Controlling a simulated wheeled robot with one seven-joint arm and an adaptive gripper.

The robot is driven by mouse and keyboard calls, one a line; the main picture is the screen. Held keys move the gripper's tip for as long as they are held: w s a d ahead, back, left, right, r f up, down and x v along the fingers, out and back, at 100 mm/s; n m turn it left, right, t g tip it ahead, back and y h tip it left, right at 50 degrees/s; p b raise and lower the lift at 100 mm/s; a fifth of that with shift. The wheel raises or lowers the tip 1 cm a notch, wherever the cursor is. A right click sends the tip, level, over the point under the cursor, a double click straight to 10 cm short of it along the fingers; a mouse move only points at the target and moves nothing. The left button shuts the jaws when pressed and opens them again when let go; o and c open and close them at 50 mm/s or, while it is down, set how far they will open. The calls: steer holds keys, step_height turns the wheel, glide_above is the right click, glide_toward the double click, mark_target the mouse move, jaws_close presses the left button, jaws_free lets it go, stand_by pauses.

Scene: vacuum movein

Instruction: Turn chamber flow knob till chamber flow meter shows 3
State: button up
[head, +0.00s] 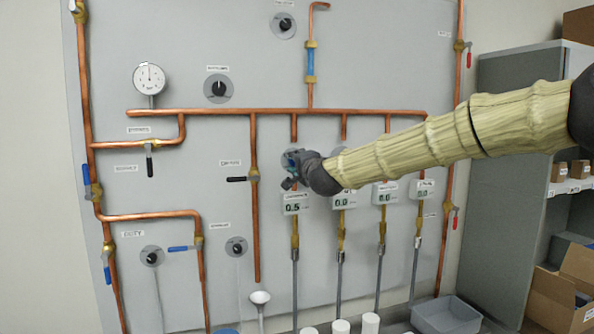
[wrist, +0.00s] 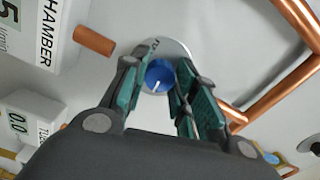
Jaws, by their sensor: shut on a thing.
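The chamber flow meter (head: 296,208) reads 0.5 in the head view. In the wrist view its label (wrist: 42,38) reads CHAMBER and only part of its display shows. The chamber flow knob (wrist: 159,74) is blue with a white pointer mark, on a round pale plate. My gripper (head: 292,165) is at the panel just above the chamber meter and hides the knob in the head view. In the wrist view my gripper's green-padded fingers (wrist: 158,88) are shut on the knob, one on each side.
More flow meters (head: 344,200) to the right read 0.0. Copper pipes (head: 253,200) and valves with black, blue and red levers surround my gripper. A round gauge (head: 150,78) is at upper left. A grey bin (head: 445,315) and white cylinders stand below.

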steer(key=n+b, duration=0.1)
steer(key=n, duration=0.1)
steer(key=n+b, duration=0.1)
steer(key=n, duration=0.1)
steer(key=shift+f+n, duration=0.2)
steer(key=shift+n, duration=0.2)
steer(key=shift+n+b, duration=1.05)
steer(key=shift+n, duration=0.75)
steer(key=shift+c, duration=0.2)
steer(key=shift+f, duration=0.1)
steer(key=o, duration=1.1)
steer(key=shift+c, duration=0.2)
steer(key=shift+r, duration=0.2)
steer(key=v, duration=1.2)
